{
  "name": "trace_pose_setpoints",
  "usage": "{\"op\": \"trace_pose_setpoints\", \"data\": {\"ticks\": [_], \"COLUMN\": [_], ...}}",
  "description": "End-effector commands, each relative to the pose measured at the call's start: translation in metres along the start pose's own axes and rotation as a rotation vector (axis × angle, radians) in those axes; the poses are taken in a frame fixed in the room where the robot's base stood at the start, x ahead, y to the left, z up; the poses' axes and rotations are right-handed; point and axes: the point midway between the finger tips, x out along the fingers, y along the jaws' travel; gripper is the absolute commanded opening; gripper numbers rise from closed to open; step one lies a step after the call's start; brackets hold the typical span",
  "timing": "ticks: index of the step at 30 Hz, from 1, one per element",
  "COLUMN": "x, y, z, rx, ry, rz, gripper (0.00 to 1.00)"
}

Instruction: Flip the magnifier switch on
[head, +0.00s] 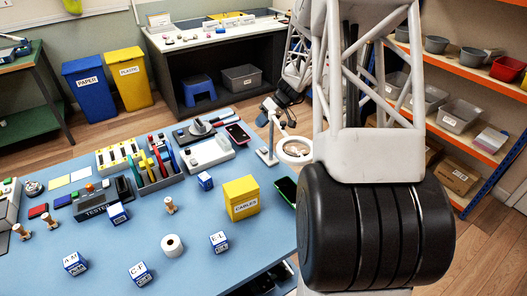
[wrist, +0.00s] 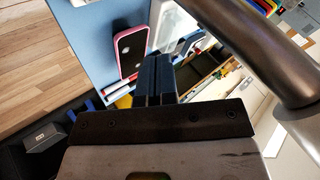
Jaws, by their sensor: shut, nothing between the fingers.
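The magnifier (head: 294,158) has a white ring head on a thin stand, at the right end of the blue table in the head view. Its white base (head: 266,157) stands on the table. I cannot make out its switch. My gripper (head: 270,112) is close to the top of the stand; I cannot tell whether it touches. In the wrist view the dark fingers (wrist: 155,78) are together with nothing between them. A dark rounded bar (wrist: 240,45) crosses close to the wrist camera; I cannot tell what it belongs to.
A pink-edged phone (wrist: 132,50) lies on the table near the fingers; the head view shows it left of the magnifier (head: 237,133). A tool holder (head: 155,182) stands further left.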

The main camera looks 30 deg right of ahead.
Motion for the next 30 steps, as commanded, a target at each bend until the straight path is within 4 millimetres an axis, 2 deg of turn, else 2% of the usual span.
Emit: {"op": "trace_pose_setpoints", "data": {"ticks": [24, 30], "x": [0.050, 0.057], "y": [0.036, 0.041], "z": [0.036, 0.041], "rx": [0.002, 0.000], "ry": [-0.001, 0.000], "rz": [-0.001, 0.000], "gripper": [0.00, 0.00]}}
